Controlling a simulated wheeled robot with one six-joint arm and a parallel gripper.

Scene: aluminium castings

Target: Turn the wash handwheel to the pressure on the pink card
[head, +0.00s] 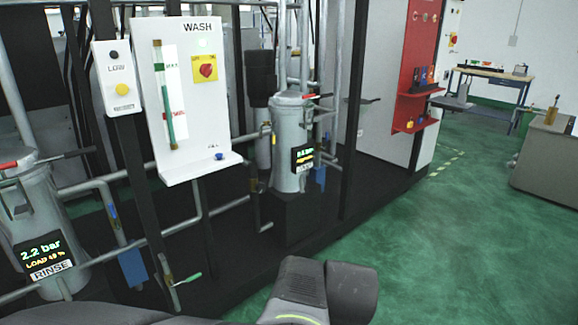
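A white panel marked WASH (183,160) stands left of centre. It carries a vertical sight tube (164,95) with green and red labels, a red rotary knob (206,70) on a yellow plate, and a blue button (219,156). Right of it, a grey canister (290,125) bears a small dark display (303,158); its digits are too small to read surely. I cannot make out a wash handwheel or a pink card. Dark links of my arm show at the bottom; my gripper is not in view.
A second canister (45,215), labelled RINSE, stands at left; its display (45,250) reads 2.2 bar. Pipes and dark posts cross the left half. A red shelf unit (413,70) and a workbench (490,75) stand farther back. The green floor (430,240) is clear at right.

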